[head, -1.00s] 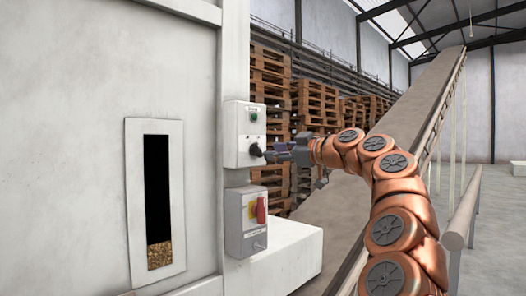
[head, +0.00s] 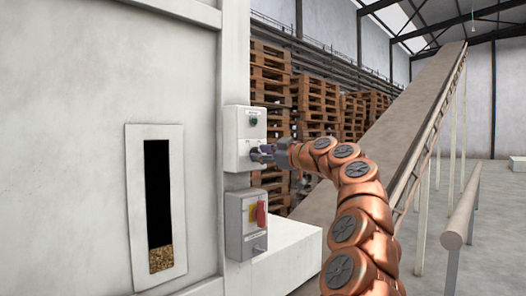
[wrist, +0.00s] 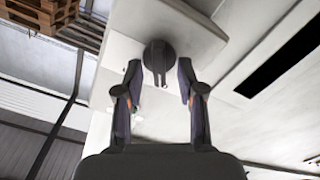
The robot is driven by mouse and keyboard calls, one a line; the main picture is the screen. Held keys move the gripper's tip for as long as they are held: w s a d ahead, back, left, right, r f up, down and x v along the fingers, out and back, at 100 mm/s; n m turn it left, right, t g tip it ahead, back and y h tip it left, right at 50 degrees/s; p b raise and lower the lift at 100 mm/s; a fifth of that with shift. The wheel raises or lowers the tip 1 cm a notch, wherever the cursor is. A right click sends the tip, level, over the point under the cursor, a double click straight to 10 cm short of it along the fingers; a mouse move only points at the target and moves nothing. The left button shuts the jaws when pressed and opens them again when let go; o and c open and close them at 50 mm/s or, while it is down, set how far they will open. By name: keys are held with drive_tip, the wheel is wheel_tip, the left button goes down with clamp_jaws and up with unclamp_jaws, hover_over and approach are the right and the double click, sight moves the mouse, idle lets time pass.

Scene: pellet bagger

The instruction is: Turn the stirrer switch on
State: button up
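The stirrer switch is a black rotary knob (wrist: 159,58) on the face of a white control box (head: 235,152); a green button (head: 253,121) sits above it. In the wrist view the knob stands just beyond and between my fingertips, its grip bar lined up with the gap. My gripper (wrist: 158,82) is open, with a finger on each side and clear space around the knob. In the head view my gripper (head: 262,153) is at the front of the box and hides most of the knob. I cannot read the knob's position markings.
A sight window (head: 158,205) with pellets is at left. A conveyor (head: 400,120) and a rail (head: 462,215) stand at right.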

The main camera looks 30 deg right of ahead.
clamp_jaws()
idle(0.3)
drive_tip(key=shift+m, duration=1)
drive_tip(key=m, duration=0.3)
drive_tip(key=shift+d+r+m, duration=0.1)
drive_tip(key=shift+r+m, duration=0.05)
drive_tip(key=shift+m, duration=0.15)
drive_tip(key=m+p, duration=0.1)
drive_tip(key=m, duration=0.2)
drive_tip(key=shift+d+p, duration=0.1)
drive_tip(key=shift+p, duration=0.25)
drive_tip(key=shift+m+p, duration=0.5)
drive_tip(key=shift+m, duration=1)
drive_tip(key=shift+d+m, duration=0.1)
drive_tip(key=shift+m, duration=0.2)
